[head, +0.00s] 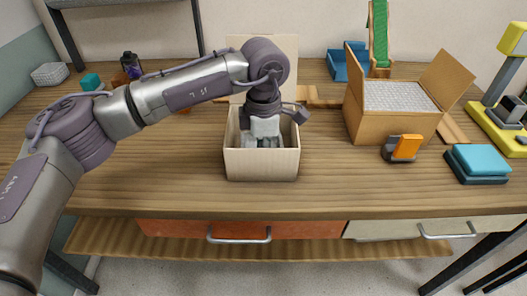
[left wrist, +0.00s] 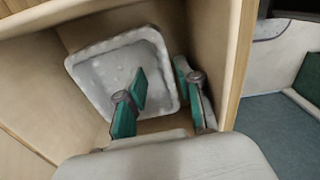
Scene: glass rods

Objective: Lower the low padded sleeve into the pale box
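The pale box (head: 262,165) stands open at the middle of the table, with a flap up at its back. My left gripper (head: 268,141) reaches straight down into it. In the left wrist view, the low padded sleeve (left wrist: 100,68), a whitish squarish frame with a raised rim, is inside the box, turned askew to its walls. The teal-padded fingers of my left gripper (left wrist: 160,84) stand apart, one over the sleeve's inside and one beyond its right rim. A gap shows between the fingers. The sleeve's underside is hidden. My right gripper is in neither view.
A brown carton (head: 362,128) with a grey textured filling stands open at right. An orange tape dispenser (head: 405,147) and teal folded pads (head: 478,162) lie near it. Small items sit at back left. The table front, left of the box, is clear.

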